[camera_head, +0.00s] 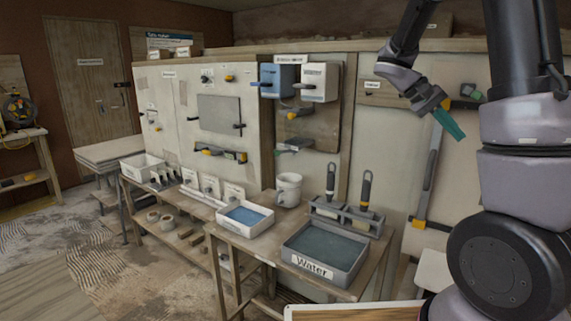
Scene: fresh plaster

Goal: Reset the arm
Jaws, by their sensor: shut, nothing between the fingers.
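My arm rises along the right side of the head view, bent at the top. My gripper (449,124) hangs at the upper right, its green fingers pointing down and to the right. The fingers are together with nothing between them. My gripper is raised in front of the panelled wall, apart from the bench and the tools in the picture. Part of my arm is cut off by the top edge of the view.
A wooden bench (262,257) holds a grey bin labelled Water (347,279), a blue-bottomed tray (222,221), a white mug (289,190) and a rack with two handled tools (330,181). Boxes and tools hang on the wall behind. Floor is open at the lower left.

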